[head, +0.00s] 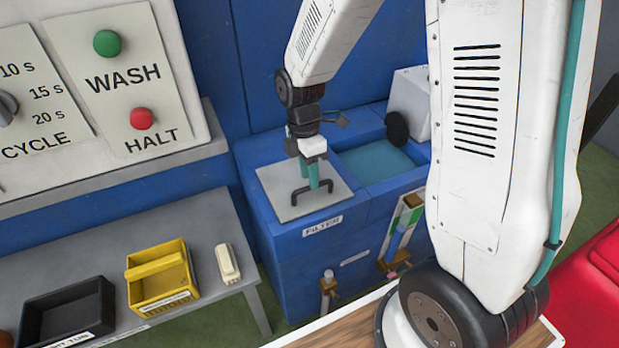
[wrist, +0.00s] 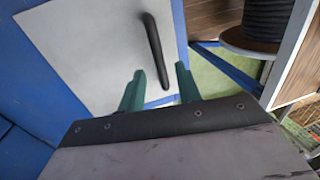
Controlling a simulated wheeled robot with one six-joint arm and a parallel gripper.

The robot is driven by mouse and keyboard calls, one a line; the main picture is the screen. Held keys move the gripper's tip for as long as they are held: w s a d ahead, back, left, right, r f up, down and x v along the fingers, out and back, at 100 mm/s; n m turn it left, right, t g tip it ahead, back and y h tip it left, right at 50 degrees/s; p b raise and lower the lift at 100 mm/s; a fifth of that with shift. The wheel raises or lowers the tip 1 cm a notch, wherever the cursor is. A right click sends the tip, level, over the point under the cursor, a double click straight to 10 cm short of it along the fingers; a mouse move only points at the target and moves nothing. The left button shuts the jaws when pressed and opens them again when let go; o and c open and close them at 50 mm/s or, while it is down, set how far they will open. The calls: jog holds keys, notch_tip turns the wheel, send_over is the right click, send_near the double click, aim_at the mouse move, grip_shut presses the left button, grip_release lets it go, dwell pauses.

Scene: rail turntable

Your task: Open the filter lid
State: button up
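The filter lid (head: 280,196) is a flat light-grey plate on the blue tank, above the FILTER label (head: 322,226). It lies flat and looks closed. Its black bar handle (head: 296,198) stands up near the front edge. My gripper (head: 320,187), with teal fingers, points down over the handle. In the wrist view the lid (wrist: 85,50) fills the upper left. The handle (wrist: 152,45) runs toward the gap between my two fingertips (wrist: 160,78). The fingers are apart with nothing held between them. I cannot tell whether they touch the handle.
An open water basin (head: 375,163) lies right of the lid, with a white housing (head: 410,95) behind it. A grey bench at left holds a yellow bin (head: 160,275), a black tub (head: 68,312) and a small cream block (head: 228,264). A control panel (head: 110,75) stands behind.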

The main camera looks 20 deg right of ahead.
jog(key=shift+s+f, duration=0.2)
jog(key=shift+f, duration=0.7)
grip_shut()
